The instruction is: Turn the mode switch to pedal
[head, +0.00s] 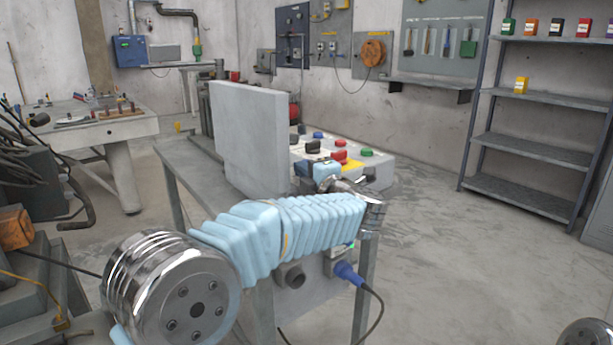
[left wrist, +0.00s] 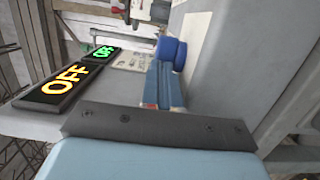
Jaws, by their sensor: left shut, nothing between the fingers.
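The control box (head: 375,172) has several coloured buttons and knobs on its sloped top. My left gripper (head: 304,170) is at the box's near left edge, partly hidden by my wrist. It is shut and empty; whether it touches a control cannot be told. In the left wrist view its blue finger (left wrist: 165,90) points toward a round blue part (left wrist: 172,53). My right gripper is out of view.
A grey upright panel (head: 250,135) stands left of the box on the metal bench (head: 190,170). A blue plug with a cable (head: 347,273) hangs below. The floor at right is clear before the shelf (head: 530,145).

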